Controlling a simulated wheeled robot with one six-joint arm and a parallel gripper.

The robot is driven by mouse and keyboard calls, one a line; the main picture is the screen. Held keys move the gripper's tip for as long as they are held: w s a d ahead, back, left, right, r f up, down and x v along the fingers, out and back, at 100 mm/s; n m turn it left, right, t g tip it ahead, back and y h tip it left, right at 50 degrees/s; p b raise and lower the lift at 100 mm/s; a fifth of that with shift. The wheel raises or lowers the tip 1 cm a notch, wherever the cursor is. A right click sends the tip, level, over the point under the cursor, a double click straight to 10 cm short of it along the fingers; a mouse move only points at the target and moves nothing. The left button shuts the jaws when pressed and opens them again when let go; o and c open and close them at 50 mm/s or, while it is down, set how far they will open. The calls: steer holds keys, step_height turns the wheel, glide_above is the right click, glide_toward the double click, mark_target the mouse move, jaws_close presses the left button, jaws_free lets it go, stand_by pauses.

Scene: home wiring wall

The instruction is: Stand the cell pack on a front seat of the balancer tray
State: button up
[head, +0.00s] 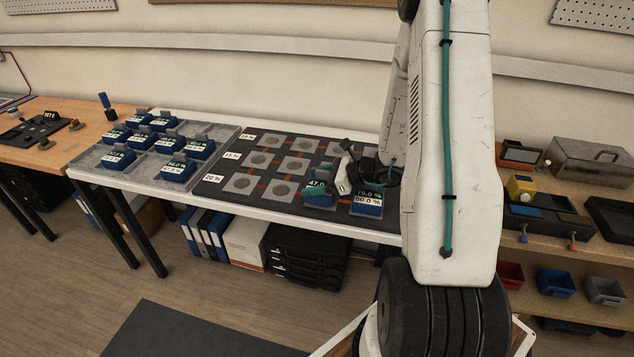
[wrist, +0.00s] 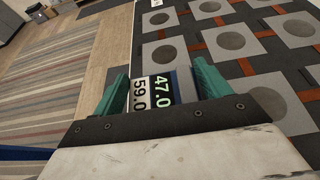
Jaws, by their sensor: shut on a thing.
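My gripper (wrist: 160,88) is shut on a blue cell pack (wrist: 153,92) with a label reading 47.0 over 59.0. In the head view the held pack (head: 318,200) is at the front row of the dark balancer tray (head: 222,203), with my gripper's teal fingers at its sides. I cannot tell whether its base touches the tray. A second blue pack (head: 367,205), labelled 79.0 % and 50.0 %, stands just right of it in the front row. Front seats (head: 240,184) and (head: 280,190) to the left are empty. My arm hides the tray's right end.
A grey tray (head: 133,172) with several blue packs stands left on the same white table (head: 150,189). A wooden bench (head: 50,153) is farther left. Shelves with coloured bins (head: 556,283) stand at the right. Binders and black cases (head: 305,259) sit under the table.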

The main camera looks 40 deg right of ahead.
steer(key=shift+s+d+f, duration=0.1)
steer(key=shift+d+f, duration=0.2)
steer(key=shift+f, duration=0.25)
steer(key=o, duration=1.1)
steer(key=shift+f, duration=0.15)
